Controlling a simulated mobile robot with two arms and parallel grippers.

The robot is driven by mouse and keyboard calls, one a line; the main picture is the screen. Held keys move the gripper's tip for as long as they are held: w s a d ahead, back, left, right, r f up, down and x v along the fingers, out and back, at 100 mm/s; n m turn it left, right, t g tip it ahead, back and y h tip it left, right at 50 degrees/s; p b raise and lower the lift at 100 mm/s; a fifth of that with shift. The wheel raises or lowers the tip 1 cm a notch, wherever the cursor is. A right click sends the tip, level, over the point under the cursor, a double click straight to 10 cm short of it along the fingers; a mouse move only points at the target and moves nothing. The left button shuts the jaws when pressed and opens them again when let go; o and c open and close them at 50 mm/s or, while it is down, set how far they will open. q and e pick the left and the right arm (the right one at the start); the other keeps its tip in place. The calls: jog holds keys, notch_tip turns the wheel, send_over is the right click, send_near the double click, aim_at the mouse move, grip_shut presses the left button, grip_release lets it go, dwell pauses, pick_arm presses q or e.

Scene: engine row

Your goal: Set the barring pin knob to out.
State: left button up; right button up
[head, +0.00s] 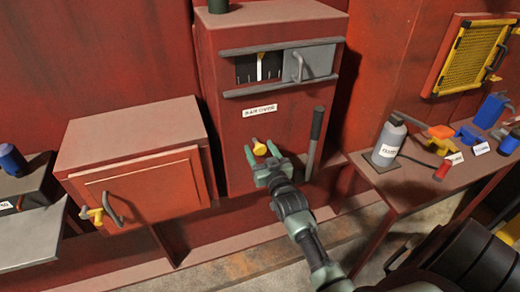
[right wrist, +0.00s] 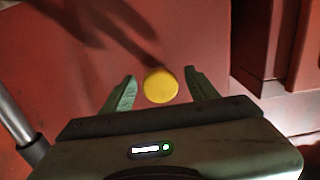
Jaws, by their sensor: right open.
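The barring pin knob, a yellow knob (head: 259,147), sticks out of the front of the red box labelled BAR OVER, below the label (head: 259,111). In the right wrist view the knob shows as a round yellow face (right wrist: 160,85) between the fingertips, with a gap on each side. My right gripper (head: 267,162) is open in front of the red box, with its green fingers pointing at the knob. The knob's shaft is hidden behind its face in the wrist view. My left gripper is not in view.
A grey lever (head: 315,138) stands just right of the knob. A sliding grey cover (head: 308,64) sits above. A red cabinet (head: 140,180) with a yellow latch (head: 93,214) is at the left. A bench (head: 415,185) at the right holds a grey bottle (head: 388,142) and tools.

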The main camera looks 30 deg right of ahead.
grip_shut()
jog(key=shift+p+v, duration=1)
jog(key=shift+v, duration=0.8)
jog(key=shift+w+f, duration=0.1)
jog(key=shift+f, duration=0.1)
jog(key=shift+c, duration=0.2)
grip_release()
jog(key=shift+o, duration=0.2)
jog(key=shift+r, duration=0.1)
jog(key=shift+s, duration=0.2)
jog(key=shift+r, duration=0.1)
